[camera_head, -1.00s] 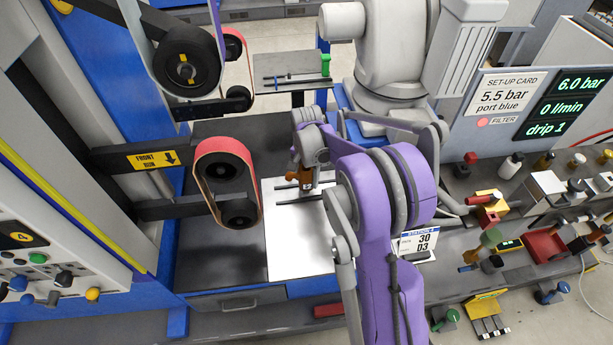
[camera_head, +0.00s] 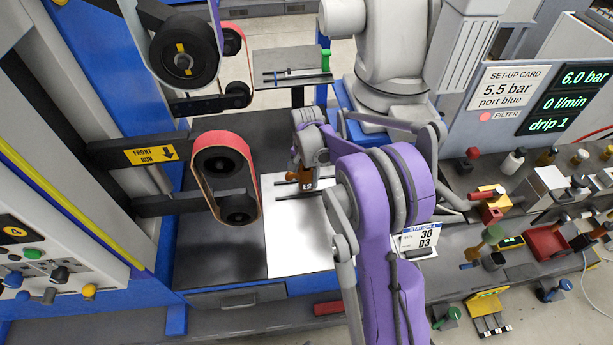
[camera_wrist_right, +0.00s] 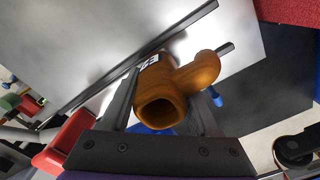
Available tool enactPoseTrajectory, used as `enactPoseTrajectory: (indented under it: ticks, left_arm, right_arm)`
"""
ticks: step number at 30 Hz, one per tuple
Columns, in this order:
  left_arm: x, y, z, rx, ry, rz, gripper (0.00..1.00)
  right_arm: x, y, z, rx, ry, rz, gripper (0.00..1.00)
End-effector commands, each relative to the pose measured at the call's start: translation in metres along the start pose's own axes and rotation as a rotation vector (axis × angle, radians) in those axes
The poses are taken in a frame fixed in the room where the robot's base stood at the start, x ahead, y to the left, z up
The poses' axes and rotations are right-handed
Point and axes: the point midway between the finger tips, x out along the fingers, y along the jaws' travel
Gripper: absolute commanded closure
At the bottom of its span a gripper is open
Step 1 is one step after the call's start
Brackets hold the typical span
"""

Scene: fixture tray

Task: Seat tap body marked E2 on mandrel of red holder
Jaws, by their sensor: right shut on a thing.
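The brown tap body (camera_head: 303,175), with a white label reading E2, is held by my right gripper (camera_head: 305,165) above the white sheet. The right wrist view shows the tap body (camera_wrist_right: 165,98) between the two dark fingers of my right gripper (camera_wrist_right: 165,105), with a square-edged open end toward the camera and a rounded side branch. I cannot make out a red holder with a mandrel for certain. My left gripper is not in view.
A belt grinder with a red belt (camera_head: 224,136) stands close left of the held tap body. The white sheet (camera_head: 300,245) is bare in front. Dark rails lie on it near the gripper. The right bench (camera_head: 460,255) is crowded with small fittings, levers and blocks.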

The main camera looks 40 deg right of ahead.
Motion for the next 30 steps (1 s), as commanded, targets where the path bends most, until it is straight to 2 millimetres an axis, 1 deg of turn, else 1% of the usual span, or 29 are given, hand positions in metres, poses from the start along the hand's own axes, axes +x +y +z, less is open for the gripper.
enactPoseTrajectory:
  ticks: [5,6,11,19,22,26,30]
  left_arm:
    - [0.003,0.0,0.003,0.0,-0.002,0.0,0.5]
    - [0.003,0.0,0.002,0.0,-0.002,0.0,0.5]
    - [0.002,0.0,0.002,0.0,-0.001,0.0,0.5]
    - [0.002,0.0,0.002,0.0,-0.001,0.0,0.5]
    - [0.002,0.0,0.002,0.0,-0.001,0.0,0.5]
    - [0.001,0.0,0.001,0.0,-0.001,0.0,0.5]
    - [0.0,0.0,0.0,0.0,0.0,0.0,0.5]
  right_arm:
    - [0.004,0.0,0.0,0.0,0.0,0.0,1.0]
    - [0.004,0.0,0.0,0.0,0.0,0.0,0.33]
    - [0.004,0.0,0.0,0.0,0.0,0.0,0.04]
    - [0.004,0.0,0.0,0.0,0.0,0.0,0.03]
    - [-0.001,0.0,0.0,0.0,0.0,0.0,0.03]
    - [-0.018,0.0,0.0,0.0,0.0,0.0,0.03]
    - [-0.048,0.0,0.0,0.0,0.0,0.0,0.03]
